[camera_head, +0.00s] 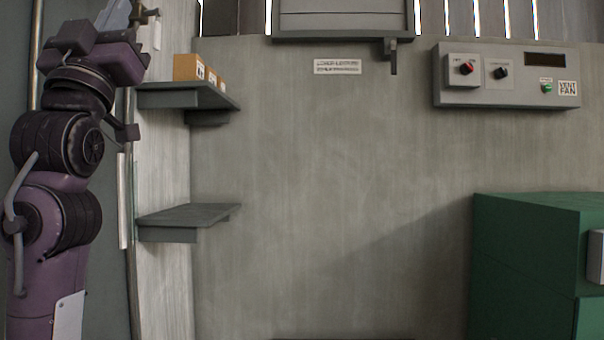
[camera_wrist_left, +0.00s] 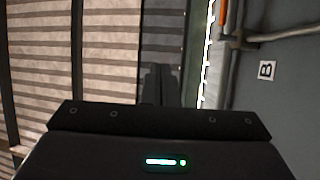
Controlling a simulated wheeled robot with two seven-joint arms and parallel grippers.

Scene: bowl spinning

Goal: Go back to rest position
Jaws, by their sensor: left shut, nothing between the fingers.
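My left arm rises along the left edge of the head view, its purple and black links bent upward. In the left wrist view my left gripper (camera_wrist_left: 161,84) shows beyond its dark housing, with the two fingers together and nothing between them. It points towards a slatted wall and a dark strip and touches nothing that I can see. My right arm and right gripper are in neither view.
Two grey wall shelves stand right of my left arm, the upper shelf (camera_head: 186,97) holding a small cardboard box (camera_head: 199,70) and the lower shelf (camera_head: 187,217) bare. A control panel (camera_head: 507,75) and a green cabinet (camera_head: 538,265) are at right.

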